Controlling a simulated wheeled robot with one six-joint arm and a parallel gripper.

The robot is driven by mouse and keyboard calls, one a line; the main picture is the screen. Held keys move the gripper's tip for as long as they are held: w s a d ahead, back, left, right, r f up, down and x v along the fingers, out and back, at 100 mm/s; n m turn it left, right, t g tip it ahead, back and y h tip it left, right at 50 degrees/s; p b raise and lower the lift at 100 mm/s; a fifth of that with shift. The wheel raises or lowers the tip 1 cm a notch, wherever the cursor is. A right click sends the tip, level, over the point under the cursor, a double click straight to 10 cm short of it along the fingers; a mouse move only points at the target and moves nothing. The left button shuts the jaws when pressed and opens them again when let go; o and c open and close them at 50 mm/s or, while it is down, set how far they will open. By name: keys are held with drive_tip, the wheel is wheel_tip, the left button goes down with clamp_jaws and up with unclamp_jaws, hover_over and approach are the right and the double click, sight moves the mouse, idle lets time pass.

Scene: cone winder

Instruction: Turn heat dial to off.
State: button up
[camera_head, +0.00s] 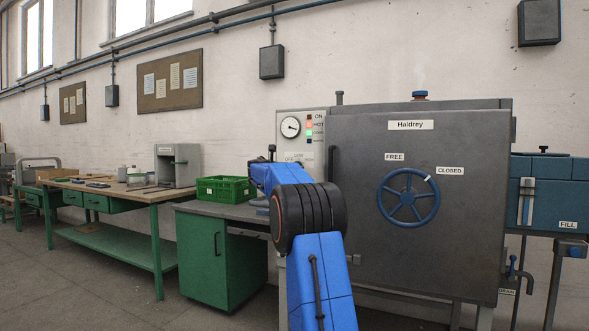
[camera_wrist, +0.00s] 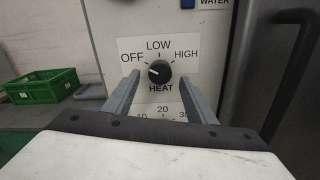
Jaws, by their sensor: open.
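The heat dial (camera_wrist: 159,72) is a round black knob on a pale panel in the wrist view. Labels OFF, LOW and HIGH stand around it, with HEAT below. Its small white mark is on the left side, toward OFF. My gripper (camera_wrist: 159,79) is open and empty, its grey fingers to the left and right of the dial. I cannot tell whether the fingertips reach past its front face or touch it. In the head view my blue arm hides the dial; only the upper part of the control panel (camera_head: 284,144) shows.
The grey Haldrey chamber (camera_head: 350,220) with a blue handwheel (camera_head: 408,197) stands right of the panel. A dark door handle (camera_wrist: 290,75) is close on the right in the wrist view. A green crate (camera_head: 226,189) sits on the bench to the left. A HOT lamp glows red.

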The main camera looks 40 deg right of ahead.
drive_tip(key=v, duration=1.3)
drive_tip(key=shift+a, duration=0.35)
drive_tip(key=shift+s, duration=0.15)
drive_tip(key=s+a+f+m+y, duration=0.5)
drive_tip(key=s+a+f, duration=0.8)
drive_tip(key=s, duration=0.3)
drive_tip(key=s+a+f+m+g+y, duration=0.1)
drive_tip(key=s+a+f+m+y, duration=0.5)
drive_tip(key=s+a+f, duration=0.7)
drive_tip(key=s+a+f+m+g+y, duration=0.1)
drive_tip(key=s+a+f+m+y, duration=0.4)
drive_tip(key=s, duration=1.4)
drive_tip(key=a+f+m, duration=0.4)
drive_tip(key=a+f, duration=0.4)
drive_tip(key=a, duration=0.2)
drive_tip(key=shift+s+f+y, duration=0.2)
drive_tip(key=shift+s+y, duration=0.1)
